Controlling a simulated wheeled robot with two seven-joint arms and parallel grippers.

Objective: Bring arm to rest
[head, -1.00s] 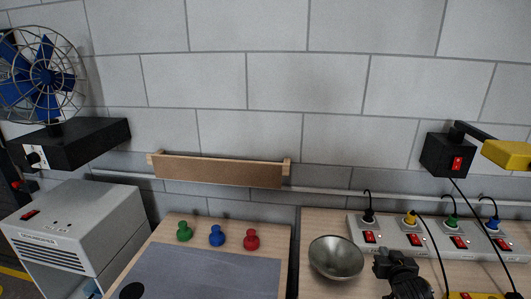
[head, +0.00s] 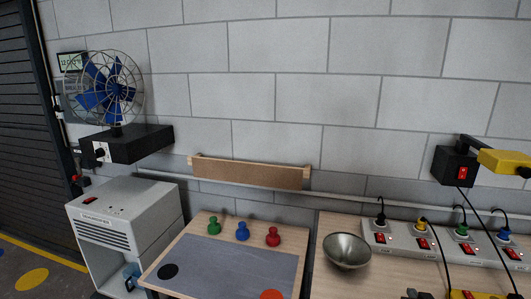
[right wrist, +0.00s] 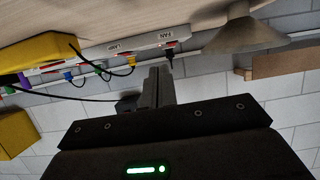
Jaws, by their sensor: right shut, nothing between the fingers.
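My right gripper (head: 418,294) shows only as a small dark piece at the bottom edge of the head view, in front of the power strip. In the right wrist view its fingers (right wrist: 160,86) are together with nothing between them. The wrist view is upside down, and the fingers are apart from the power strip (right wrist: 135,43) and from the metal bowl (right wrist: 240,38). My left gripper is not in view.
The metal bowl (head: 347,251) stands on the wooden table left of the power strip (head: 399,240) with its plugs and cables. Green (head: 214,226), blue (head: 242,231) and red (head: 273,237) pegs stand behind a grey mat (head: 225,265). A fan (head: 108,88) is at left.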

